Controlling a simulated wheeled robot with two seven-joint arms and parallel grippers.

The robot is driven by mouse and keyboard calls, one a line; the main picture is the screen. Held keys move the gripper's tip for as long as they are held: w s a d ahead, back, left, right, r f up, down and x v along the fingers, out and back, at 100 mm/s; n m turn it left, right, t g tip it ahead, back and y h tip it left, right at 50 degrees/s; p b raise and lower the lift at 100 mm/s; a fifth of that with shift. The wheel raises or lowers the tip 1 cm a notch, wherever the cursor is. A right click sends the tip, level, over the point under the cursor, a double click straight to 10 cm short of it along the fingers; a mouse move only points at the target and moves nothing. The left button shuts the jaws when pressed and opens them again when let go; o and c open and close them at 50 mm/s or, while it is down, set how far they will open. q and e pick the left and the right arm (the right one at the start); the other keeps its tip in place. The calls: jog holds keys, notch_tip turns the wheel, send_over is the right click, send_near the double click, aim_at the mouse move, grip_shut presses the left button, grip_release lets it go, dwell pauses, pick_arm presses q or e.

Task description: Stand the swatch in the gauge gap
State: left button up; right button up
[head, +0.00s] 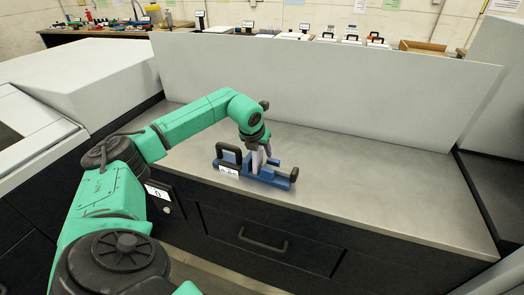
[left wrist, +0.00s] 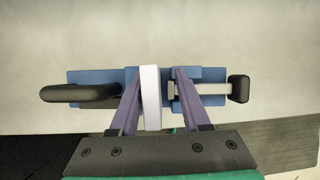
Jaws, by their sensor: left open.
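The blue gauge (head: 276,179) lies on the metal worktop, with a black handle at its left and a black knob at its right. In the left wrist view the gauge (left wrist: 208,103) shows a gap between two blue parts. The white swatch (left wrist: 151,98) stands on edge at that gap, between my fingers; its lower edge is hidden, so I cannot tell how deep it sits. My left gripper (left wrist: 160,72) is open around the swatch, with the left finger close beside it and the right finger clearly apart. In the head view the gripper (head: 260,154) is low over the gauge.
The worktop (head: 370,190) is clear to the right of the gauge. A grey panel (head: 330,85) stands upright along its back edge. A drawer with a handle (head: 263,242) is below the front edge. Other benches with small items are behind the panel.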

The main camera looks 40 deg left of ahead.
aim_at(258, 159)
pick_arm(q)
jog(key=f, duration=0.1)
jog(key=s+f+g, duration=0.1)
jog(key=shift+s+f, duration=0.3)
jog(key=shift+f, duration=0.1)
jog(key=shift+w+r+b, duration=0.1)
jog(key=shift+r+b, duration=0.25)
jog(key=shift+r, duration=0.15)
jog(key=v, duration=0.2)
jog(key=a+b+v, duration=0.1)
jog(key=v, duration=0.1)
jog(key=shift+d+r, duration=0.1)
jog(key=shift+r, duration=0.3)
jog(key=b+v, duration=0.1)
jog(key=v, duration=1)
jog(key=shift+w+d+t, duration=0.25)
jog(key=shift+d+t, duration=0.05)
jog(key=shift+t, duration=0.1)
